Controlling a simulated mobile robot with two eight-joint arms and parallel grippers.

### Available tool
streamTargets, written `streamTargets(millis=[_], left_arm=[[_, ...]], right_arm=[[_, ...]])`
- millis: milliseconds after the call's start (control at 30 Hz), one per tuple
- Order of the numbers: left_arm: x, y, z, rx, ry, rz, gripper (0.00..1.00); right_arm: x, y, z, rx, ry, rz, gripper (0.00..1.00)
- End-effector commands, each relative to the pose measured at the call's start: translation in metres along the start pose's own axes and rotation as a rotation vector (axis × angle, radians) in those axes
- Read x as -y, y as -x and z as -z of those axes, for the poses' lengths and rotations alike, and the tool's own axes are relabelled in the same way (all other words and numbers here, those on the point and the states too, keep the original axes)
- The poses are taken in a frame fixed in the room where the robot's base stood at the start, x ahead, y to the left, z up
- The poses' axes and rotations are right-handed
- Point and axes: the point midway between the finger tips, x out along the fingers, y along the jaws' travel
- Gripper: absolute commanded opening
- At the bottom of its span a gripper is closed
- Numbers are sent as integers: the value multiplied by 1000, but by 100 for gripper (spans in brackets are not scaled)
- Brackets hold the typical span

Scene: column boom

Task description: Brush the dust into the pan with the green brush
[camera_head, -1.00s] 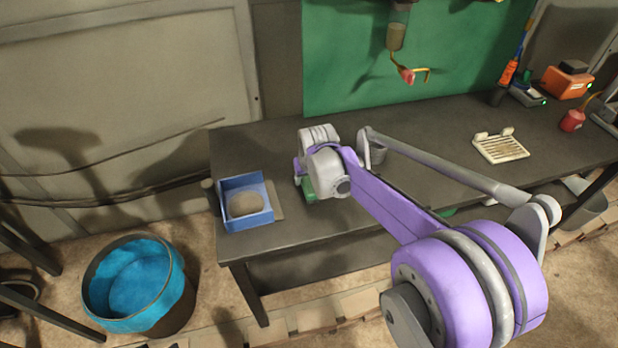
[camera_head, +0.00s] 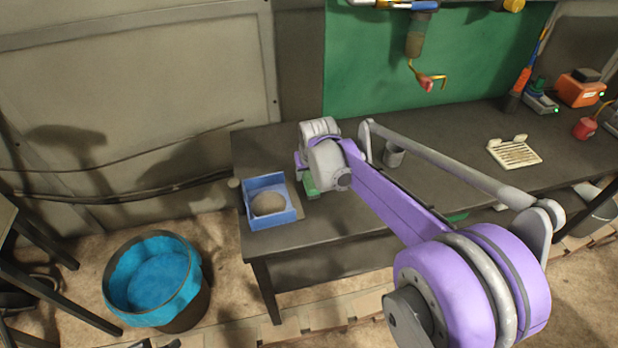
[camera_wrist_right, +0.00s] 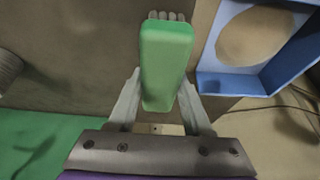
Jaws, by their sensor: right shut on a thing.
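The green brush (camera_head: 309,185) is in my right gripper (camera_head: 304,174), just right of the blue pan (camera_head: 284,214) on the dark bench. The right wrist view shows the green brush block (camera_wrist_right: 166,62) between the two fingers of my right gripper (camera_wrist_right: 162,84), with pale bristles at its far end. The blue pan (camera_wrist_right: 238,82) is beside it there, apart from the brush. A tan, rounded heap of dust (camera_head: 268,204) shows inside the pan. A thin tan patch (camera_head: 299,207) lies at the pan's right side; I cannot tell if it is dust. My left gripper is out of view.
A grey cup (camera_head: 393,156) stands behind my right arm. A cream slatted rack (camera_head: 515,153) lies farther right on the bench (camera_head: 450,140). A bin with a blue liner (camera_head: 155,283) stands on the floor at the left. A red-tipped nozzle (camera_head: 426,83) hangs before the green board.

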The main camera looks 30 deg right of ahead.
Motion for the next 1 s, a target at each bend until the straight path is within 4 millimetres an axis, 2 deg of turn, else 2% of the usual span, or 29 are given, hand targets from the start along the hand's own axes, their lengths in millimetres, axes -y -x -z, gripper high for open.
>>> streamTargets(millis=[100,433,1000], left_arm=[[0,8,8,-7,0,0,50],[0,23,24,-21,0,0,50],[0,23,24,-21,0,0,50]], right_arm=[[1,12,9,-2,1,1,0],[3,34,24,-1,3,2,0],[3,35,25,0,3,1,0]])
